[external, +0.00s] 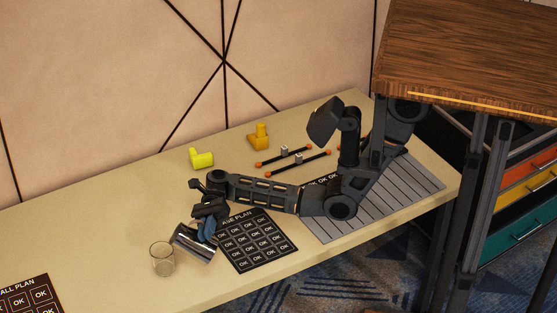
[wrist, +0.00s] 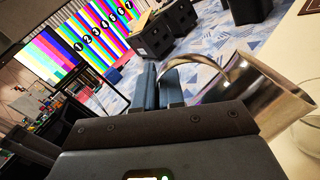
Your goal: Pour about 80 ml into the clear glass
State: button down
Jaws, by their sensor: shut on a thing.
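The clear glass (external: 163,262) stands upright on the table at the front left; it looks empty from here. A shiny metal pitcher (external: 193,244) is held just to the right of the glass, tilted with its mouth toward it. My gripper (external: 207,225) is shut on the pitcher. In the wrist view the pitcher (wrist: 268,97) is at the right with its curved handle beside my gripper's blue fingers (wrist: 158,88), and the edge of the glass (wrist: 308,135) shows at the far right. I cannot see liquid or any stream.
A black plan sheet (external: 252,240) lies on the table (external: 110,230) right of the pitcher, another (external: 30,296) at lower left. Yellow fittings (external: 201,159) (external: 259,137) and rods with orange ends (external: 298,162) lie toward the back. The table left of the glass is mostly clear.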

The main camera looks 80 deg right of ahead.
aim_at(176, 246)
jog(key=shift+w+m, duration=0.3)
jog(key=shift+m, duration=0.1)
jog(key=shift+w, duration=0.15)
jog(key=shift+w+a+r+m, duration=0.15)
jog(key=shift+w+r+m, duration=0.4)
jog(key=shift+m, duration=0.35)
jog(key=shift+w+r, duration=0.1)
jog(key=shift+r, duration=0.15)
jog(key=shift+r, duration=0.1)
jog(key=shift+w+a+r+m+p, duration=0.15)
jog(key=shift+w+r+m+p, duration=0.15)
jog(key=shift+w+m+p, duration=0.35)
jog(key=shift+w+a+r+m+p, duration=0.1)
jog(key=shift+w+r+m+p, duration=0.3)
jog(key=shift+w+p, duration=0.35)
dwell(1.0)
jog(key=shift+f, duration=0.15)
